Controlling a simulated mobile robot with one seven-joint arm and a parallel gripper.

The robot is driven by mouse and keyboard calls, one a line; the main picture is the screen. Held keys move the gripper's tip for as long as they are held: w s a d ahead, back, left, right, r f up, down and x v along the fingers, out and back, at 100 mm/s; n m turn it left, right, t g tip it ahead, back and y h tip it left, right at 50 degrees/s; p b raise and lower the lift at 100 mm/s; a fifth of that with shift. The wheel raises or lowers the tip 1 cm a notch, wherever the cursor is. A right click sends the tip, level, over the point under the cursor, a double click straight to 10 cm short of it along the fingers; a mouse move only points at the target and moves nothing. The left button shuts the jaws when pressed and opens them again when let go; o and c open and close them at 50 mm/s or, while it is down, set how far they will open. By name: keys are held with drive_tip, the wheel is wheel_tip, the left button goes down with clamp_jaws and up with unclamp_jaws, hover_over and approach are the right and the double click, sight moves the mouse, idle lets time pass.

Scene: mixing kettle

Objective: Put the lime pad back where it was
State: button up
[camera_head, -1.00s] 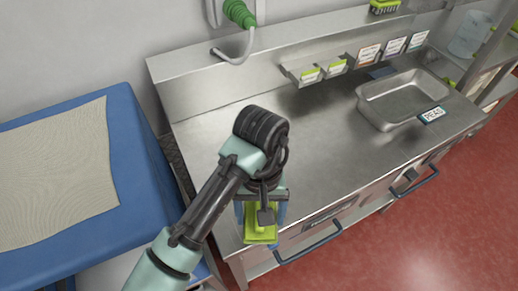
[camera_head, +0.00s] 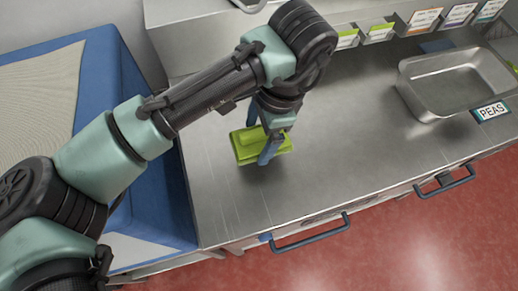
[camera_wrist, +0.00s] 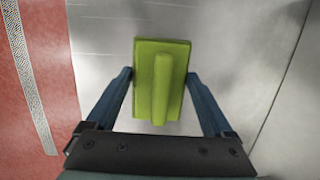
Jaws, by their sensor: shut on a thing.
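The lime pad (camera_head: 246,153) is a flat yellow-green block with a raised ridge along its top. In the head view it is over the left part of the steel counter (camera_head: 330,180). I cannot tell whether it touches the steel or hangs slightly above it. My gripper (camera_head: 262,140) points down with its blue fingers on either side of the pad, shut on it. In the wrist view the pad (camera_wrist: 178,100) lies between the two fingers of my gripper (camera_wrist: 160,82), with its ridge running lengthwise.
A steel basin (camera_head: 455,85) stands on the counter at the right, with a PEAS label (camera_head: 491,111) in front. Label holders (camera_head: 380,32) line the back. A blue-sided bench (camera_head: 130,90) adjoins on the left. The counter's middle is clear.

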sight(259, 151)
drive_tip(key=shift+d+x, duration=0.2)
drive_tip(key=shift+x, duration=0.8)
drive_tip(key=shift+d+x, duration=0.2)
drive_tip(key=shift+x, duration=0.75)
drive_tip(key=shift+d+x, duration=0.2)
drive_tip(key=shift+x, duration=0.8)
drive_tip(key=shift+w+f, duration=0.1)
drive_tip(key=shift+f, duration=0.1)
drive_tip(key=o, duration=1.5)
drive_tip(key=v, duration=1.2)
drive_tip(key=shift+r+p, duration=0.15)
drive_tip(key=shift+p, duration=0.15)
